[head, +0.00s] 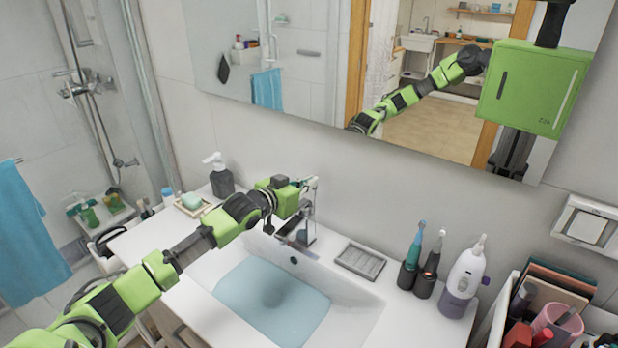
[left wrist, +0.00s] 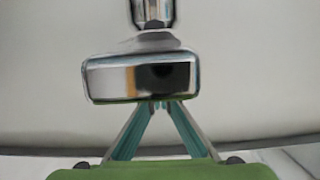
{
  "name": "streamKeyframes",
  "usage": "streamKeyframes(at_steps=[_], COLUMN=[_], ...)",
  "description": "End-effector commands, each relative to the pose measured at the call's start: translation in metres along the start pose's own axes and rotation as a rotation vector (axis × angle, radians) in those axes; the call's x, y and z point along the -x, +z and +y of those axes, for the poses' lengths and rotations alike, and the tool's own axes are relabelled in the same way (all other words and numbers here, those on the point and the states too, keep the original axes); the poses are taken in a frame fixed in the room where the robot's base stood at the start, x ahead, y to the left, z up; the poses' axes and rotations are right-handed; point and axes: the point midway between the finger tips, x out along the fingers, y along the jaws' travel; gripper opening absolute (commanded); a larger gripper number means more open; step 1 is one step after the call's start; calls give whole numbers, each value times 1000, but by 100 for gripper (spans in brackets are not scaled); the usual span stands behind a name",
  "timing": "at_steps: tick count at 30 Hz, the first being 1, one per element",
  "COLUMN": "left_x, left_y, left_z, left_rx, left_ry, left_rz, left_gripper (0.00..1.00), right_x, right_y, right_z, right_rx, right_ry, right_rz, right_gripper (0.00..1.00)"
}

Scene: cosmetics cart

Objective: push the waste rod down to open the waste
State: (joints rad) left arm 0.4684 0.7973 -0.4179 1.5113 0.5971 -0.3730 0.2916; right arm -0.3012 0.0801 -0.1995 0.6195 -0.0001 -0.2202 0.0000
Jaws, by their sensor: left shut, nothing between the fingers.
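The chrome tap (head: 297,236) stands at the back rim of the basin. My left gripper (head: 309,187) is above and behind the tap, by the wall. In the left wrist view, the left gripper's teal fingers (left wrist: 158,104) meet at their tips, shut with nothing between them. The tips are at the lower edge of a blocky chrome part (left wrist: 140,78) of the tap fitting; I cannot tell whether they touch it. Another chrome piece (left wrist: 154,12) shows above it. I cannot make out the waste rod for certain. My right gripper is not in view.
The basin (head: 345,305) holds bluish water (head: 265,305). A grey soap dish (head: 361,262), toothbrushes (head: 414,250) and a white bottle (head: 465,275) stand to the right. A dark dispenser (head: 221,180) and a soap tray (head: 190,207) are at left. The mirror (head: 330,70) hangs close behind.

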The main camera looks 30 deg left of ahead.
Motion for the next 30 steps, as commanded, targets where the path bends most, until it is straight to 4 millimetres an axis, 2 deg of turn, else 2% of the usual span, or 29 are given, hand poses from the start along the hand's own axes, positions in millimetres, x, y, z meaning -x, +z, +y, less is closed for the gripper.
streamKeyframes(at_steps=[1,5,13,14,15,24,30], left_x=[0,1,7,9,16,73,97], left_y=[4,-3,-48,-45,-35,-35,-38], left_z=[0,0,2,2,2,2,2], left_rx=[0,0,0,0,-1,-4,-1], left_ry=[0,-1,-2,-2,-1,-2,-2], left_rz=[-9,-9,0,-2,-4,-2,-1], left_gripper=[0,0,0,0,0,0,0], right_x=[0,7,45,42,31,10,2], right_y=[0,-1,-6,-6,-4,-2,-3], right_z=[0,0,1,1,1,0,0], right_rx=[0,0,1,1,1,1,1], right_ry=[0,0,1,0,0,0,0], right_rz=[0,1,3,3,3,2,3], right_gripper=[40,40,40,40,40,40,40])
